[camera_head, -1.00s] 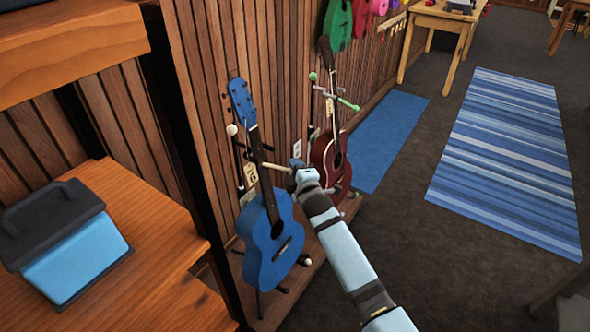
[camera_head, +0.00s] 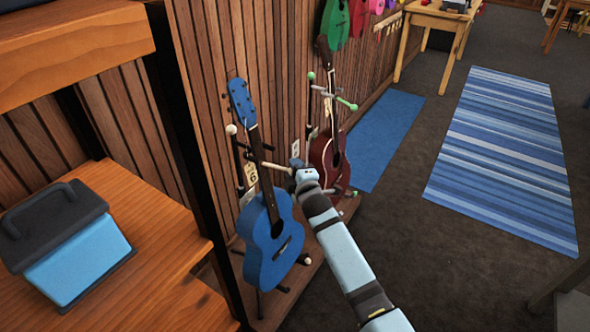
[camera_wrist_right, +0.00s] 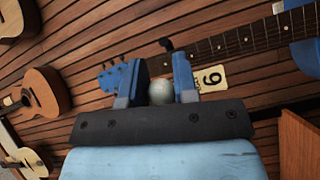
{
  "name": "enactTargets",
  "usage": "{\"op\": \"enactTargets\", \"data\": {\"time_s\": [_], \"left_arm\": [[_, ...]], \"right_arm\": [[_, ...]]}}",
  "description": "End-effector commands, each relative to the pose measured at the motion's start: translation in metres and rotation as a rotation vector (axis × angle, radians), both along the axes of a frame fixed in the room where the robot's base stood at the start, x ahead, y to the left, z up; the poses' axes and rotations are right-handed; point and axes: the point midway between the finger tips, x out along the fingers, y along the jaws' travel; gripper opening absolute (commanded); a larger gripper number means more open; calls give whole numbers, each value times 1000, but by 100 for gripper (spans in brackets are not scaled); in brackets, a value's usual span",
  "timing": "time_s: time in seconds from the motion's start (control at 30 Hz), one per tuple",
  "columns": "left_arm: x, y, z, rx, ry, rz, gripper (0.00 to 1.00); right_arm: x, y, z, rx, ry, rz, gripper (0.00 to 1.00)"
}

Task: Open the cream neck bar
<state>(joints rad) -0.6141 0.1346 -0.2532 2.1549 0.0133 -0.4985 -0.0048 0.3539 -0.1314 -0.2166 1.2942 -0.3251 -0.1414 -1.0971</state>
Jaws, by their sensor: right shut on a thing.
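The cream neck bar (camera_head: 276,167) is a short pale rod crossing in front of the neck of the blue ukulele (camera_head: 267,240), which stands upright on a stand by the slatted wall. My right gripper (camera_head: 298,172) is at the bar's right end. In the right wrist view, the gripper (camera_wrist_right: 158,90) is shut on the bar's rounded pale end (camera_wrist_right: 161,93), with a blue finger on each side. The rest of the bar is hidden in that view. A number tag (camera_head: 250,174) hangs beside the neck. My left gripper is not in view.
A dark red ukulele (camera_head: 322,158) stands just behind my right gripper, with green-tipped bars at its neck. A wooden shelf (camera_head: 165,275) with a blue and grey case (camera_head: 75,265) is at the left. Open floor and a striped rug (camera_head: 505,160) lie to the right.

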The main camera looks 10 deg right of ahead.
Motion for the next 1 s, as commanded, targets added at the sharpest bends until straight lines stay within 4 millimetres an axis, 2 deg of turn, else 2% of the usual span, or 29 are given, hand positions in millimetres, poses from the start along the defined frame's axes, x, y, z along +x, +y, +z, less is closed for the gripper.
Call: {"op": "enactTargets", "data": {"time_s": [0.7,0.73,0.8,0.83,1.0], "left_arm": [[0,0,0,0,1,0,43],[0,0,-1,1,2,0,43],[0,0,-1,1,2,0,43],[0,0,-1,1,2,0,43],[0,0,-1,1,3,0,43]], "right_arm": [[-1,2,0,1,-1,2,0],[-1,2,0,1,0,2,34],[-1,2,0,1,0,2,50],[-1,2,0,1,0,1,54],[0,1,0,0,0,0,54]]}}
